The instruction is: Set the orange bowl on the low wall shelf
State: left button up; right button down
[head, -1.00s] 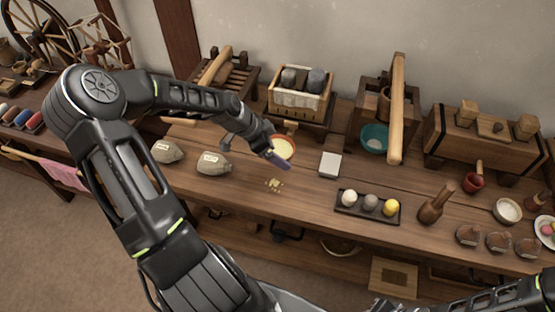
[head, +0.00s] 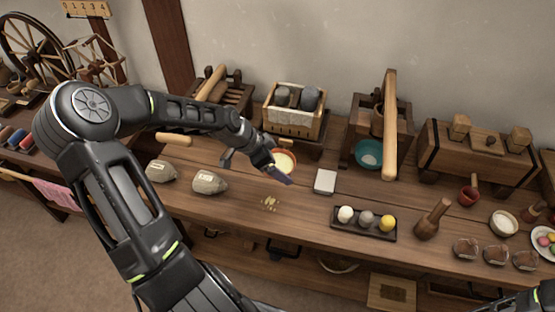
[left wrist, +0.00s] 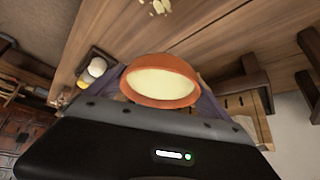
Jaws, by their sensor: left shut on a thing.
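The orange bowl (head: 295,155) with pale yellow contents is at the middle of the workbench in the head view, partly hidden by my left gripper (head: 273,167). In the left wrist view the bowl (left wrist: 160,97) is upright between the two purple fingers, which are shut on it. I cannot tell how far it is above the bench top. Only part of my right arm shows at the bottom right edge; its jaws are not seen. I cannot make out a low wall shelf in these views.
The workbench (head: 300,215) holds a white block (head: 325,181), a dark tray (head: 345,226) of balls, two grey sacks (head: 209,181) and crumbs (head: 269,203). Behind stand a cloth-lined crate (head: 292,121), a wooden press with a teal bowl (head: 368,154), and a wooden chest (head: 470,152).

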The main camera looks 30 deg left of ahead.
pick_arm(q)
jog(key=w+d+r+n+y, duration=0.2)
jog(key=d+r+n, duration=0.1)
jog(key=d+r, duration=0.4)
jog(key=w+d+r+n+t+y, duration=0.1)
jog(key=w+d+r+n, duration=0.1)
jog(key=d+r+n, duration=0.2)
jog(key=d+r, duration=0.3)
jog(key=d, duration=0.1)
jog(key=shift+d+r+y, duration=0.3)
jog(key=shift+d+y, duration=0.1)
